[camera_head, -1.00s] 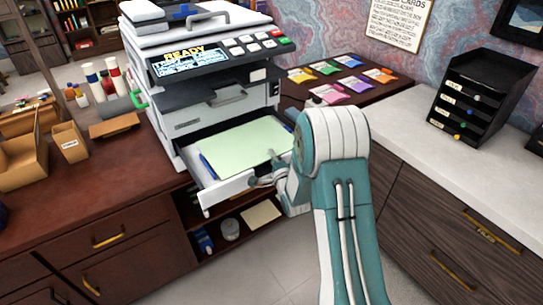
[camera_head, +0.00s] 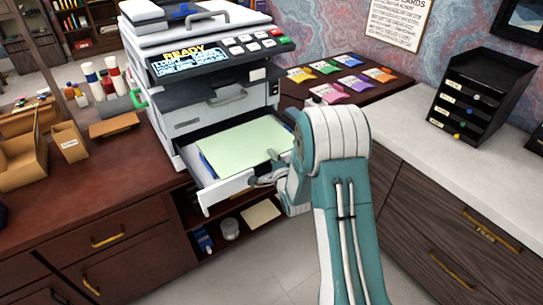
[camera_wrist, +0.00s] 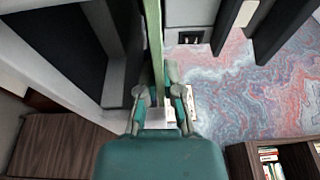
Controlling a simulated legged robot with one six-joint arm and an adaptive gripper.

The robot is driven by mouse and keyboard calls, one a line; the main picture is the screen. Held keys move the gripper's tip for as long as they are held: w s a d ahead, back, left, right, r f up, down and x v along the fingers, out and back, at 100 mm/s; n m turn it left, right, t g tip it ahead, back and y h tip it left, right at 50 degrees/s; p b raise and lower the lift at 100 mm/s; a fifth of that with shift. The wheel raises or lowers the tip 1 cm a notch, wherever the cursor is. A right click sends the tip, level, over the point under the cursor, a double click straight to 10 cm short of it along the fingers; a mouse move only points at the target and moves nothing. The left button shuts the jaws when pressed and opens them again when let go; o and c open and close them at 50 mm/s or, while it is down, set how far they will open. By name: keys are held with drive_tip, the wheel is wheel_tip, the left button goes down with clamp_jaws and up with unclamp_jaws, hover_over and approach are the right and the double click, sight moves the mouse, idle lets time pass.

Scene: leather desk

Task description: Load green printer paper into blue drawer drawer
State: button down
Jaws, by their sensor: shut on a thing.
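The light green paper (camera_head: 240,146) lies over the open lower drawer (camera_head: 228,187) of the printer, mostly covering its inside. A strip of blue (camera_head: 207,166) shows along the drawer's left inner side. My gripper (camera_head: 268,180) is at the paper's front right edge, close to the drawer front. In the wrist view, my gripper (camera_wrist: 162,92) is shut on the paper (camera_wrist: 155,38), which appears edge-on as a thin green strip. Whether the paper rests fully on the drawer floor is hard to tell.
The printer (camera_head: 215,100) stands on a dark red desk, its display reading READY. Colored packets (camera_head: 350,84) lie behind at right. A black tray stack (camera_head: 470,100) stands on the white counter. Below the drawer is an open shelf with a can (camera_head: 229,229) and a paper sheet (camera_head: 260,214).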

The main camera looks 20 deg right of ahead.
drive_tip(key=shift+f, duration=1.6)
drive_tip(key=c, duration=0.7)
unclamp_jaws()
drive_tip(key=shift+f, duration=0.1)
drive_tip(key=shift+s+f, duration=0.1)
drive_tip(key=shift+f, duration=0.1)
drive_tip(key=shift+s, duration=0.1)
drive_tip(key=s, duration=1.1)
drive_tip(key=shift+s+d+r, duration=0.15)
drive_tip(key=shift+s+d, duration=0.1)
drive_tip(key=shift+d, duration=0.15)
